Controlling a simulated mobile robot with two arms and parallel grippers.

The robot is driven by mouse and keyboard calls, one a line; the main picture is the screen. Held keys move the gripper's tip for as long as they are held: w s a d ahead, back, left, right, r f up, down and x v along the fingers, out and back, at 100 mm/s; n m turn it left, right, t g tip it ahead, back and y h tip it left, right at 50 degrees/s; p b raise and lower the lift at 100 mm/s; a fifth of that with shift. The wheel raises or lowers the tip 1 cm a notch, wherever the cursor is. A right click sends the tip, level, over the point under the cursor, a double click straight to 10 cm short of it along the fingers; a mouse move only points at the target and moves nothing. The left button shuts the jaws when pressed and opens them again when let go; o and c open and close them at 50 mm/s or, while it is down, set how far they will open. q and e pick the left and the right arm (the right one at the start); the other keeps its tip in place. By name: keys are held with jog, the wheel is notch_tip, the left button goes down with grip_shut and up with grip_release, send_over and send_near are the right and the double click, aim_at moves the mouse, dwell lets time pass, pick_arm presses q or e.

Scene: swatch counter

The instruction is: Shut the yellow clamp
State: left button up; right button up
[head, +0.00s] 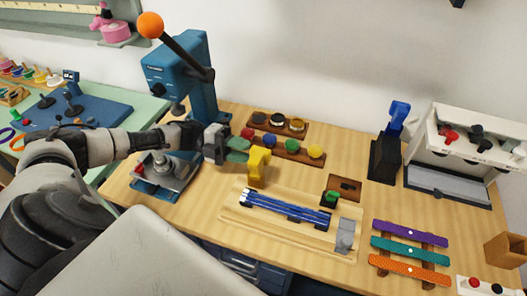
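The yellow clamp (258,165) stands up at the left end of a wooden fixture board (232,215), beside a bundle of blue rods (285,208). Its yellow part rises well above the board. My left gripper (236,150) is just left of and behind the clamp, apparently with a small gap to it. Green pieces show at its tip, and I cannot tell whether the fingers are open or shut. Nothing held can be made out. My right gripper is not in view.
A rack of coloured knobs (316,152) stands behind the clamp. A blue press (180,75) with an orange ball is at the back left. A small green part (331,197) and a grey block (345,235) sit at the board's right. Coloured strips (410,250) lie farther right.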

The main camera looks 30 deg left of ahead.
aim_at(262, 155)
pick_arm(q)
jog(key=p+x, duration=0.1)
jog(key=x, duration=0.3)
jog(key=shift+w+d, duration=0.15)
jog(key=shift+w+d+p, duration=0.1)
jog(key=shift+d+p, duration=0.25)
jog(key=shift+d, duration=0.45)
jog(key=c, duration=0.5)
jog(key=shift+f, duration=0.1)
grip_shut()
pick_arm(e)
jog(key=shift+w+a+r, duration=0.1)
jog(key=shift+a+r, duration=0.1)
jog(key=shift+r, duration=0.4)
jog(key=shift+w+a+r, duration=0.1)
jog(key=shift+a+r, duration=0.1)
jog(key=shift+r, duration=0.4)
